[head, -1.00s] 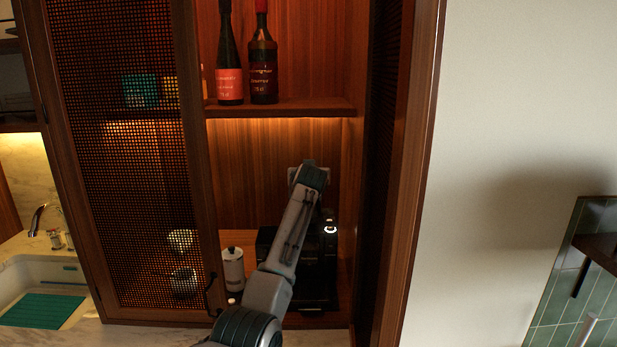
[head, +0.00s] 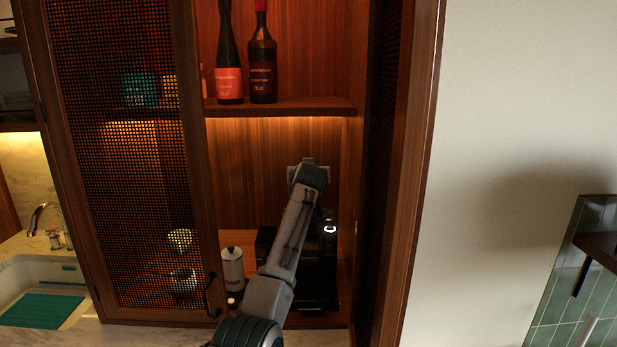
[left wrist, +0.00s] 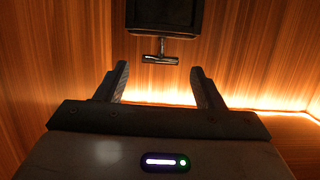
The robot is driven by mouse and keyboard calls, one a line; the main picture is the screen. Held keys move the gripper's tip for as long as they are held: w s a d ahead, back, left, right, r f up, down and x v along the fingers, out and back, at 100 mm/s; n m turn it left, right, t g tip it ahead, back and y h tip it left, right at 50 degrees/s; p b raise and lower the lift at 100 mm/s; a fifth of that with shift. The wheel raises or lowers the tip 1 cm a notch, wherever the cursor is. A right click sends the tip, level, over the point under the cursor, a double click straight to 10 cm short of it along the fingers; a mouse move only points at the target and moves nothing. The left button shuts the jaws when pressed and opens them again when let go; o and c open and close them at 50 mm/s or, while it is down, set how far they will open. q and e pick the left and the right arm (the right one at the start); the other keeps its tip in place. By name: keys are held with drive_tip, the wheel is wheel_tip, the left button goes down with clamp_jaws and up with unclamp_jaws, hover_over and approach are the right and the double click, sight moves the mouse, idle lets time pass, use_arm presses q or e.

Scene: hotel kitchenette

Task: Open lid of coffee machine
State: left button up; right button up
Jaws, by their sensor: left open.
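The black coffee machine (head: 325,275) stands on the cabinet floor, below the bottle shelf. My left arm passes in front of it and hides much of it. A small ring on its front right shines white. In the left wrist view a dark box-like body (left wrist: 163,16) with a T-shaped metal handle (left wrist: 160,59) shows at the top, probably the machine and its lid handle. My left gripper (left wrist: 160,68) is open and empty. Its fingers point toward the handle, which appears between and beyond the fingertips, with no visible contact. In the head view the fingers are hidden. My right gripper is not seen.
A white canister (head: 233,268) stands left of the machine. A mesh cabinet door (head: 130,200) is at the left and a wood side panel (head: 400,200) at the right. Two bottles (head: 246,55) stand on the shelf (head: 285,108) above.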

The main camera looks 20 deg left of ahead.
use_arm(q)
drive_tip(key=b+v, duration=0.3)
drive_tip(key=v, duration=0.6)
drive_tip(key=shift+s+b, duration=0.3)
drive_tip(key=shift+s, duration=0.1)
drive_tip(key=shift+d+r, duration=0.1)
